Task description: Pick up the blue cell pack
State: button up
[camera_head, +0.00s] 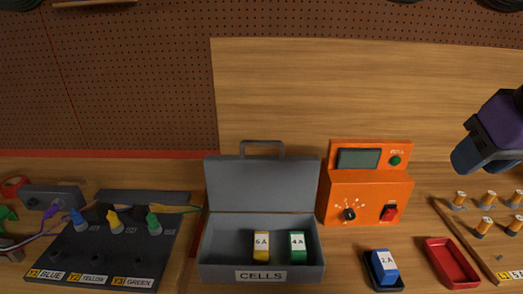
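The blue cell pack (384,266), labelled "2A", sits in a small dark tray (374,284) on the bench, right of centre at the front. My gripper (472,158) is at the right edge, above the bench and up to the right of the blue pack, well apart from it. Its fingers are seen from the side and partly cut off by the frame edge, so I cannot tell whether they are open or shut. I see nothing held in it.
An open grey CELLS case (262,275) holds a yellow pack (261,246) and a green pack (298,248). An orange tester (363,190) stands behind the blue pack. An empty red tray (451,262) and a board with several copper-topped posts (484,228) are to the right.

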aim_at(387, 272)
jog(key=k+j+z, duration=0.1)
jog(key=z, duration=0.3)
jog(key=k+j+z, duration=0.15)
jog(key=j+z, duration=0.25)
jog(key=k+z, duration=0.1)
jog(key=z, duration=0.3)
